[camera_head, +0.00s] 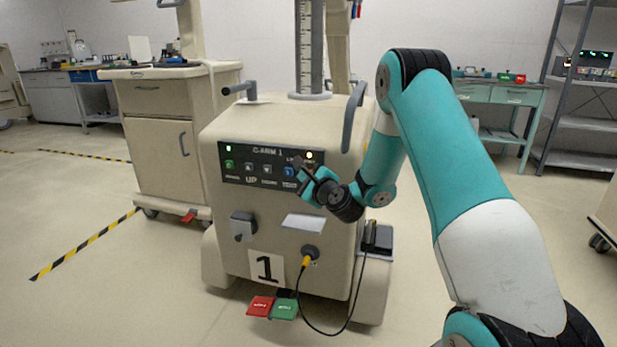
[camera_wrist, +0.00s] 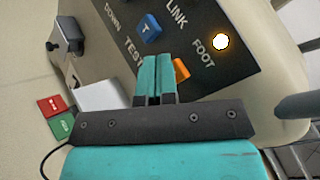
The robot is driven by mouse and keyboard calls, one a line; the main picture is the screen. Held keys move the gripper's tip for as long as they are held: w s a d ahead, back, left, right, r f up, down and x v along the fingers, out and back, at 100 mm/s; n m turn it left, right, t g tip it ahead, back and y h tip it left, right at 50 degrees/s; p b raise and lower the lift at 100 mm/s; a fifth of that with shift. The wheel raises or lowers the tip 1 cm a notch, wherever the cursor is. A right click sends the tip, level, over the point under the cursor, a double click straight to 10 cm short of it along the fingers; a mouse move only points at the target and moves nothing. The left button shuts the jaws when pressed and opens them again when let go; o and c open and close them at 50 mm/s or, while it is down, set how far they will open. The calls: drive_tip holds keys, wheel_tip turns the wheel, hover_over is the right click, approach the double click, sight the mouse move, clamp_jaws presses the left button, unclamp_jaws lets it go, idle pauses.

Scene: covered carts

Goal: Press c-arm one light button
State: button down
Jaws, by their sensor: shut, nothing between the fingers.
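The C-arm 1 cart (camera_head: 222,130) faces me, with a black control panel (camera_head: 239,152) on its sloped front. The panel carries a green button (camera_head: 229,164), two grey buttons (camera_head: 249,167) and a blue button (camera_head: 289,172). In the wrist view the blue button (camera_wrist: 151,27) is left of my fingertips, and an orange button (camera_wrist: 181,69) is partly hidden just right of them. No label reading "light" is legible. My gripper (camera_head: 303,173) is shut and empty in front of the panel's right part, and its teal fingers show in the wrist view (camera_wrist: 157,62). Contact cannot be told.
A lit lamp (camera_head: 309,155) is at the panel's upper right. A grey handle (camera_head: 353,117) rises right of the panel. A knob box (camera_head: 243,226) and a cable plug (camera_head: 309,254) are below. Red (camera_head: 260,306) and green (camera_head: 284,309) pedals are at floor level.

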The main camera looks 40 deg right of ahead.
drive_tip(key=shift+s+a, duration=0.25)
drive_tip(key=shift+a, duration=0.1)
drive_tip(key=s+a+b, duration=0.2)
drive_tip(key=s+a, duration=0.1)
drive_tip(key=a, duration=0.1)
drive_tip(key=shift+s+a, duration=0.35)
drive_tip(key=shift+a, duration=0.05)
idle(0.4)
